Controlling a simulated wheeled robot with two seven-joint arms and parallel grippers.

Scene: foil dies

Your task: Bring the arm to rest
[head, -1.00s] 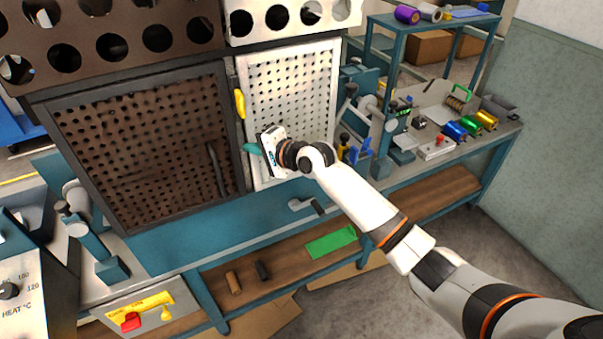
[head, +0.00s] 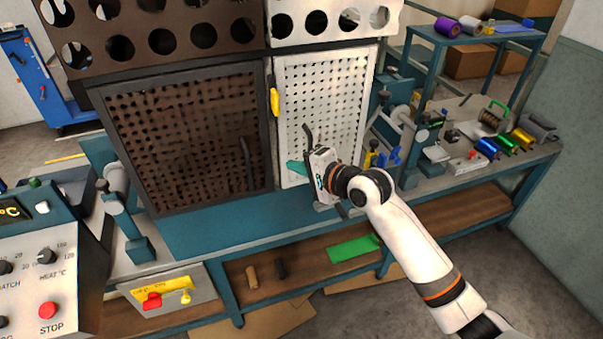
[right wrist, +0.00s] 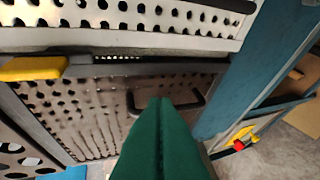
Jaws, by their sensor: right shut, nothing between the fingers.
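My right gripper (head: 297,168) is shut and empty, with its teal fingertips pointing left in front of the lower part of the white perforated door (head: 330,100). My right arm (head: 410,235) reaches in from the lower right. In the right wrist view the shut green fingers (right wrist: 160,140) fill the lower middle, with the dark perforated door (right wrist: 75,110) beyond them. I cannot tell the exact gap between the fingertips and the white door. My left gripper is not in view.
The dark door (head: 185,130) has a dark bar handle (head: 249,165). A yellow latch (head: 274,101) sits between the doors. A control box (head: 45,270) stands lower left. Foil rolls (head: 505,144) lie on the bench at right. A green sheet (head: 352,248) lies on the lower shelf.

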